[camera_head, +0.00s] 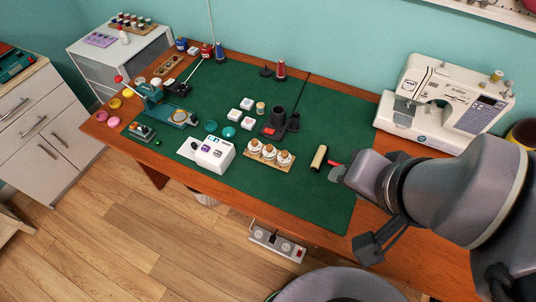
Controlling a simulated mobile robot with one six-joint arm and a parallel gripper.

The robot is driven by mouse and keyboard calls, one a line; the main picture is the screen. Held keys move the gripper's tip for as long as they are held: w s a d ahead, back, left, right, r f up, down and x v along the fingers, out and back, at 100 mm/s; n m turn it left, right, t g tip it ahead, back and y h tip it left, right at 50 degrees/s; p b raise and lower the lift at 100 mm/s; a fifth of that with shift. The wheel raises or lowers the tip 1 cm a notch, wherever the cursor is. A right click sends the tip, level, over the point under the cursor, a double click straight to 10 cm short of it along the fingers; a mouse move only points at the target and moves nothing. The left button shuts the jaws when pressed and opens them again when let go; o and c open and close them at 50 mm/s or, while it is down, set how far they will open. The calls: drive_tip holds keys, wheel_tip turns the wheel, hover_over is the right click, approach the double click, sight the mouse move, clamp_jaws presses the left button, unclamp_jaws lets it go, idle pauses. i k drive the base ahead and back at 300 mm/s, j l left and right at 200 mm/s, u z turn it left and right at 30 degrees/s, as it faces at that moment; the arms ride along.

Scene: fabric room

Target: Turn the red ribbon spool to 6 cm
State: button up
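I cannot pick out the red ribbon spool for certain. A wooden stand (262,158) near the table's front edge holds three white round pieces with brown tops; any ribbon colour or scale on them is too small to read. A dark red cone spool (281,69) stands upright at the back of the green mat. My gripper (337,173) is low over the right part of the mat, to the right of the stand and apart from it. A small red piece (334,163) shows at its tip; whether it is held is unclear. My wrist hides the fingers' opening.
A cream cylinder (319,158) lies just left of my gripper. A dark holder (275,124) stands behind the stand, and a white box (207,154) is to its left. A sewing machine (445,105) stands at the right. The mat (325,205) is clear in front of my gripper.

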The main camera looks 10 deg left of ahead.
sight(255, 146)
drive_tip(key=i+j, duration=0.1)
drive_tip(key=j, duration=0.25)
drive_tip(key=i+j, duration=0.1)
drive_tip(key=j, duration=0.2)
drive_tip(key=i+j, duration=0.15)
drive_tip(key=j, duration=0.2)
drive_tip(key=i+j, duration=0.1)
drive_tip(key=j, duration=0.25)
